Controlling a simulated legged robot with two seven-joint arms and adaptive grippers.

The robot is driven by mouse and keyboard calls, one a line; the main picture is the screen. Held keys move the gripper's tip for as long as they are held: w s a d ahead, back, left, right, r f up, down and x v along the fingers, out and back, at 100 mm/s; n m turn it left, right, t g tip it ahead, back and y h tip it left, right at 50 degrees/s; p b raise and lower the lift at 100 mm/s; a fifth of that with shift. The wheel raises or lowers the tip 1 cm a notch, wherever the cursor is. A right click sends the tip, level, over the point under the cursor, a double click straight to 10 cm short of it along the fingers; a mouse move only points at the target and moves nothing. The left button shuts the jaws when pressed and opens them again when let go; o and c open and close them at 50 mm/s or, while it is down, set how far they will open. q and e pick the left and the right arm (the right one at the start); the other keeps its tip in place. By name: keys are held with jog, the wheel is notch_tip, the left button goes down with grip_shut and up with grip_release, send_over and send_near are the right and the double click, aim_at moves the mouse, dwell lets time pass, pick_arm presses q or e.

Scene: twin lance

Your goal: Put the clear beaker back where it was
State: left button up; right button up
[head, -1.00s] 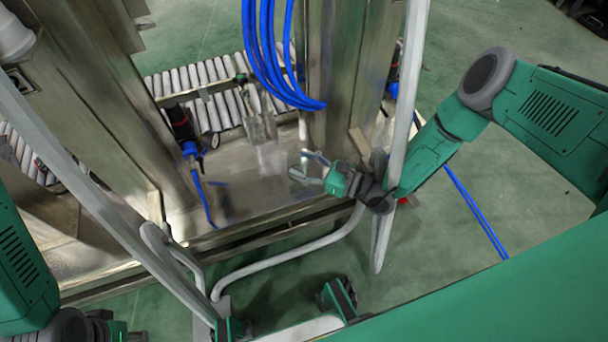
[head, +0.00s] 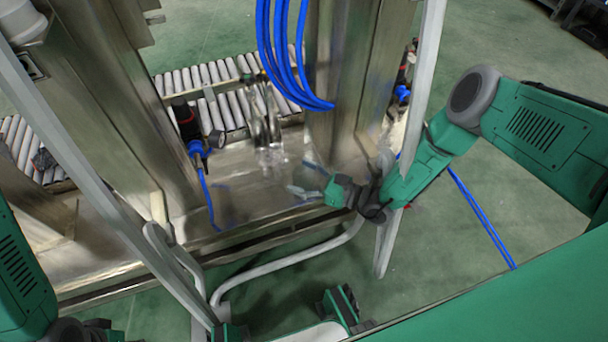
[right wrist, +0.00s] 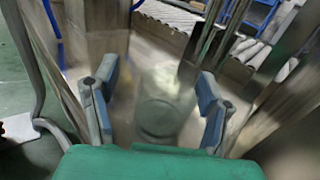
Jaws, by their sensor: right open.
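The clear beaker (right wrist: 160,105) is see-through and blurred in the right wrist view. It lies between the two blue-grey fingers of my right gripper (right wrist: 155,98), with visible space at both sides. In the head view a faint, glassy shape that looks like the beaker (head: 271,153) is on the shiny metal surface (head: 240,185). My right gripper (head: 302,178) is open there, to the right of that shape, with its fingers pointing left. Contact with the beaker cannot be made out. My left gripper is not in view; only part of that arm shows at the lower left.
Metal posts stand left (head: 125,110) and right (head: 345,90) of the opening. Blue hoses (head: 283,60) hang above. A roller conveyor (head: 215,80) runs behind. Pale rails (head: 410,130) flank the opening.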

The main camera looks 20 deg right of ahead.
jog(key=p+v, duration=0.3)
jog(key=v, duration=0.9)
jog(key=shift+d, duration=0.4)
